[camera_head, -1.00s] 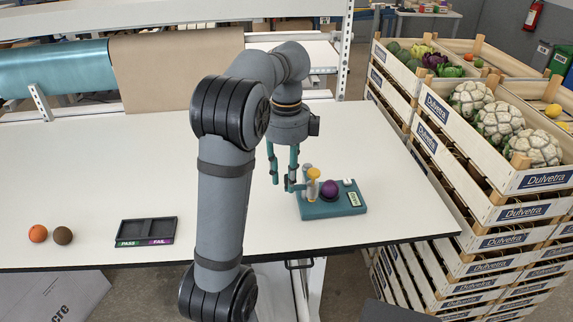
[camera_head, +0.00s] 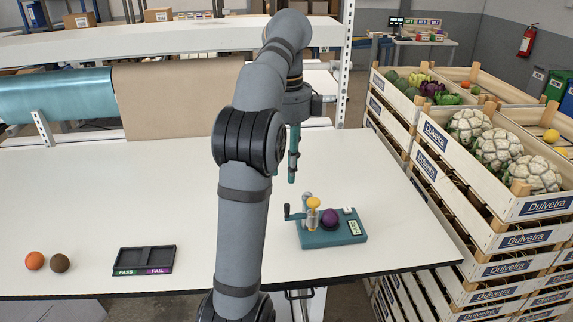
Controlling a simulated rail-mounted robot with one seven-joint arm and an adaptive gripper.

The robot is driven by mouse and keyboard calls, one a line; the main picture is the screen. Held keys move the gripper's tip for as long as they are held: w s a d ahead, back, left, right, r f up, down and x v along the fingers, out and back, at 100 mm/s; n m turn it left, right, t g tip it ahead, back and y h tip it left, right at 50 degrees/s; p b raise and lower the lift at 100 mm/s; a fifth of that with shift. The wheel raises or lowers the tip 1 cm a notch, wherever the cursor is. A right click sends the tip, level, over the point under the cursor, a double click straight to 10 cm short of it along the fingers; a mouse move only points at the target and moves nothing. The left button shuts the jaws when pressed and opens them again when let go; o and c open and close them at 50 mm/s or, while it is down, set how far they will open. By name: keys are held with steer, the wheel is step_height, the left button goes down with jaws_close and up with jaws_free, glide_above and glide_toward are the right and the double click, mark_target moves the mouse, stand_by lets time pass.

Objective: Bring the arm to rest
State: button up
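My arm rises in front of the white table, and my gripper (camera_head: 293,165) hangs from its end, pointing down above the table. The gripper is well clear of the teal device (camera_head: 318,236) and stands behind and above it. Its teal fingers overlap from this angle and part of them is behind my arm, so their opening does not show. Nothing visible hangs from them. The teal device stands on the table with a purple ball (camera_head: 330,217) on it, a yellow knob (camera_head: 313,203) and a crank handle at its left.
A black tray (camera_head: 145,258) marked PASS and FAIL sits at the front left, with an orange ball (camera_head: 34,260) and a brown ball (camera_head: 60,263) left of it. Stacked vegetable crates (camera_head: 490,205) stand right of the table (camera_head: 110,190). A shelf post (camera_head: 347,60) rises behind.

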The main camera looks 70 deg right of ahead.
mark_target(287, 204)
steer(key=shift+f, duration=0.1)
stand_by(0.3)
step_height(287, 204, down, 12)
steer(key=shift+r, duration=0.1)
stand_by(0.6)
